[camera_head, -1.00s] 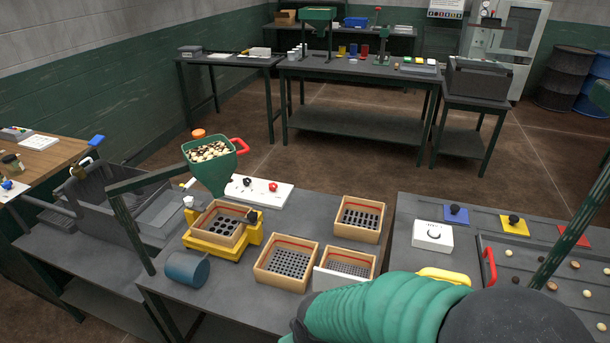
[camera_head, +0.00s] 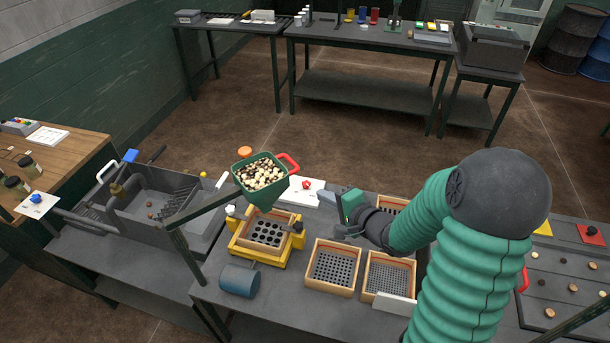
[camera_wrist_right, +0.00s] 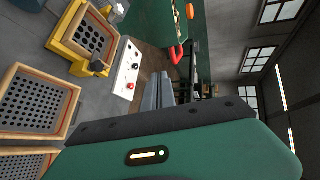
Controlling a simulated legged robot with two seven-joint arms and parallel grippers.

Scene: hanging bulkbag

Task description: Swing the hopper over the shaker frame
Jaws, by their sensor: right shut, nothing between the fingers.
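The green hopper (camera_head: 262,190), full of light and dark pieces, hangs on a dark green arm and has a red handle (camera_head: 288,162). In the head view its spout shows just above the back edge of the yellow shaker frame (camera_head: 240,250), which holds a wooden sieve box (camera_head: 264,233). I cannot tell whether the spout is over the box. My right gripper (camera_head: 328,197) is shut and empty, right of the handle and apart from it. In the wrist view the fingers (camera_wrist_right: 160,92) point towards the red handle (camera_wrist_right: 177,54). My left gripper is not in view.
Wooden sieve boxes (camera_head: 334,268) stand right of the frame, partly behind my right arm. A white control panel (camera_head: 305,190) with a red knob lies behind the frame. A blue cylinder (camera_head: 239,281) is in front, and a grey bin (camera_head: 150,196) stands left.

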